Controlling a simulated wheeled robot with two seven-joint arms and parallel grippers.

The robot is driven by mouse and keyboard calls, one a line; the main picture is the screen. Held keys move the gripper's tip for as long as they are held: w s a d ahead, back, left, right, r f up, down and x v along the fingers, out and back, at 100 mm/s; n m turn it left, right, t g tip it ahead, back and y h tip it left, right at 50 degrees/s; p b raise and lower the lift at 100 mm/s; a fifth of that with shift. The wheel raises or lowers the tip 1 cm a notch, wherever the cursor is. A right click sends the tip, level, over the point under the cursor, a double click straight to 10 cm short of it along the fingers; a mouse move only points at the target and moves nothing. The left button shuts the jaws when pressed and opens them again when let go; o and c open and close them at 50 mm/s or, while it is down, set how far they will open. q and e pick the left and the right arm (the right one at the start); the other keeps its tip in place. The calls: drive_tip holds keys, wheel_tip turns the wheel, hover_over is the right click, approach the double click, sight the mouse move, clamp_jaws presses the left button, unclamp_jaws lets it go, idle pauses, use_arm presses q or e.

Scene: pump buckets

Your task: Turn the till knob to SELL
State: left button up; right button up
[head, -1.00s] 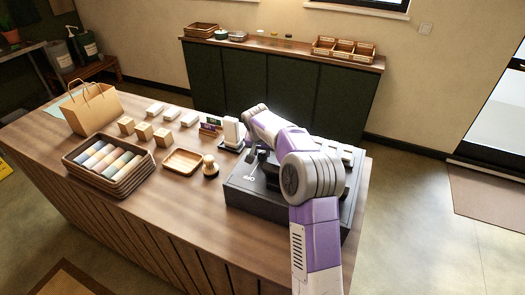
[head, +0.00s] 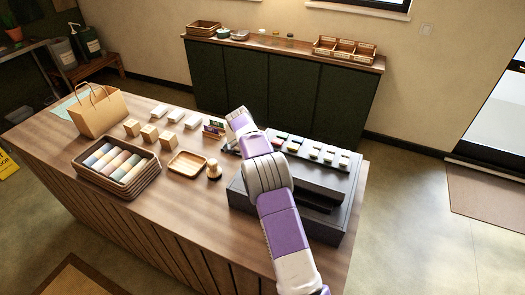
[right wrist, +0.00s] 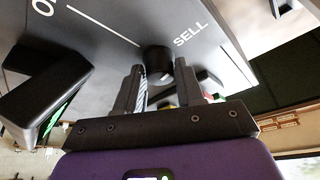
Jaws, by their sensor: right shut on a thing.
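The dark till (head: 325,205) stands at the right end of the wooden counter. In the right wrist view its black round knob (right wrist: 157,60) sits on the grey panel beside the white SELL label (right wrist: 190,35). A white line and part of another label (right wrist: 42,6) show further left on the panel. My right gripper (right wrist: 159,78) is shut on the knob, one finger on either side. The knob's pointer direction cannot be made out. In the head view my right arm hides the gripper and the knob. My left gripper is in neither view.
A row of keys (head: 315,153) runs along the till's back. A dark block (right wrist: 42,92) stands left of the gripper in the right wrist view. A small wooden tray (head: 188,162), a wooden stamp (head: 214,169) and a basket of rolls (head: 118,187) are left of the till.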

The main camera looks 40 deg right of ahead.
drive_tip(key=shift+m+g+p, duration=0.3)
drive_tip(key=shift+m+p, duration=0.4)
drive_tip(key=shift+m, duration=0.2)
drive_tip(key=shift+f, duration=0.1)
drive_tip(key=o, duration=1)
drive_tip(key=v, duration=0.7)
drive_tip(key=shift+r+p, duration=0.3)
drive_tip(key=shift+r, duration=0.05)
drive_tip(key=shift+w, duration=0.1)
